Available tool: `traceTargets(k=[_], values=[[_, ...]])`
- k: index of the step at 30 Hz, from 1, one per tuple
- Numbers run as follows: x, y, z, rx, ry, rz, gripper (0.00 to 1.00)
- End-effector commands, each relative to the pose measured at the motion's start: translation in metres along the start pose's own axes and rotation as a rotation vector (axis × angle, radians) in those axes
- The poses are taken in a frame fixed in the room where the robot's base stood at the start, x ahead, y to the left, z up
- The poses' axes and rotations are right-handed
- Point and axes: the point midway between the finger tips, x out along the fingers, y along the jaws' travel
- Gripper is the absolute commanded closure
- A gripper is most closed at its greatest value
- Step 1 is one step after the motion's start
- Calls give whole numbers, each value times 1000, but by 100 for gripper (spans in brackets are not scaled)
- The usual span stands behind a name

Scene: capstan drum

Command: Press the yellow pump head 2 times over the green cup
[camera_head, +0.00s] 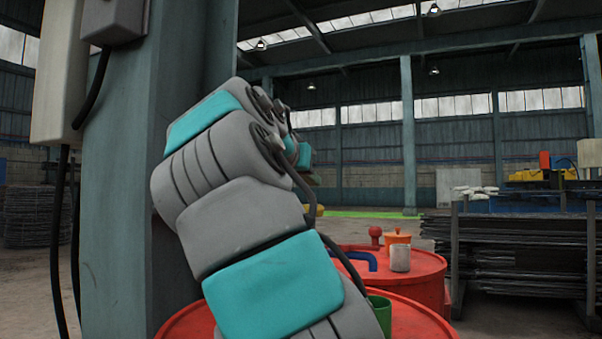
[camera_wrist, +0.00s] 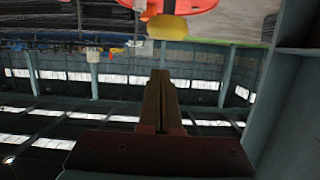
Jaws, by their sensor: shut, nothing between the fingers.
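The yellow pump head (camera_wrist: 168,27) shows as a rounded yellow shape near the top of the wrist view, which is turned upside down. My gripper (camera_wrist: 160,74) points toward it with its fingers together and empty; in the picture the tips lie below the yellow shape, with a gap between. A small yellow patch (camera_head: 309,208) shows beside my arm in the head view, probably the same pump head, mostly hidden. The green cup (camera_head: 380,311) stands on the near red drum, partly hidden by my arm. My gripper is hidden in the head view.
The near red drum top (camera_head: 425,325) is largely behind my arm. A second red drum (camera_head: 425,268) behind holds a whitish cup (camera_head: 400,257), an orange pot (camera_head: 397,238), a red knob (camera_head: 375,234) and a blue handle (camera_head: 357,259). A steel column (camera_head: 120,200) stands close at left.

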Motion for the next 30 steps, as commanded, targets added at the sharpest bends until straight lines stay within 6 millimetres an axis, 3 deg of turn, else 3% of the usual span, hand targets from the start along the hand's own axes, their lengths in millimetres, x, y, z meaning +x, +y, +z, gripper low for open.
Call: traceTargets(k=[1, 2, 23, 30], values=[[2, 1, 17, 0, 2, 1, 100], [3, 1, 19, 1, 3, 1, 100], [6, 0, 30, 0, 3, -1, 100], [11, 0, 50, 1, 3, -1, 100]])
